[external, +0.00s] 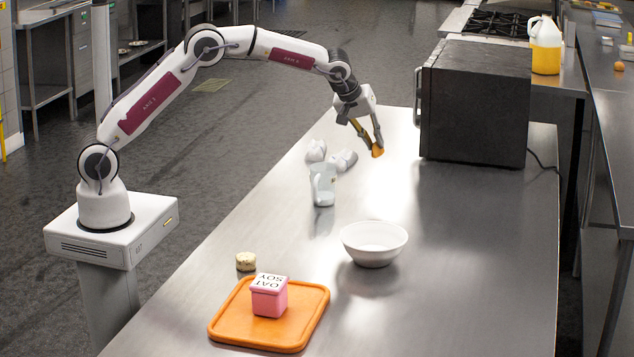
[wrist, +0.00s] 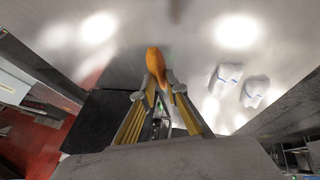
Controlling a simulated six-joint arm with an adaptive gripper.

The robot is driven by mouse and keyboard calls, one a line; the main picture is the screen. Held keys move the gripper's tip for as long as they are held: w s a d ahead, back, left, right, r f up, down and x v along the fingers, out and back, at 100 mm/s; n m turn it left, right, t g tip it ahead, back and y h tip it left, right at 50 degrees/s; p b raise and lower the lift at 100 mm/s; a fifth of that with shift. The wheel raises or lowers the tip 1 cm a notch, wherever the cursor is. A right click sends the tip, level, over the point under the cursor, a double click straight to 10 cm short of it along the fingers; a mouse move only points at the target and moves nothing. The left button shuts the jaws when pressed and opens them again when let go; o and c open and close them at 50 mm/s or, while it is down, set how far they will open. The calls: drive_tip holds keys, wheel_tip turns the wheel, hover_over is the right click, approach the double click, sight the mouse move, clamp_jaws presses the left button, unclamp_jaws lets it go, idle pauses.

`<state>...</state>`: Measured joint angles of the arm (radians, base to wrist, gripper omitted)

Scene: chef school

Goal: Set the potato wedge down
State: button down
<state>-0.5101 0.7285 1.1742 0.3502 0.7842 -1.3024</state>
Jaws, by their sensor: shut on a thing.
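The orange potato wedge (external: 377,151) is held between the fingertips of my gripper (external: 370,148), above the far part of the steel table (external: 400,190). In the wrist view the wedge (wrist: 155,62) sticks out past the fingertips of my gripper (wrist: 157,85), which are shut on it. The gap between the wedge and the tabletop is hard to judge.
A black oven (external: 474,102) stands right of my gripper. Two white wrapped items (external: 343,160) and a clear jug (external: 323,185) stand to the left. A white bowl (external: 374,243), an orange board (external: 228,318) with a pink box (external: 269,297), and a small round pale item (external: 245,262) are nearer.

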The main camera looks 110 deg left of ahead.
sight(373, 156)
drive_tip(key=shift+f, duration=2.5)
drive_tip(key=shift+f, duration=2.55)
drive_tip(key=shift+f, duration=0.1)
drive_tip(key=c, duration=2)
unclamp_jaws()
drive_tip(key=shift+r, duration=0.2)
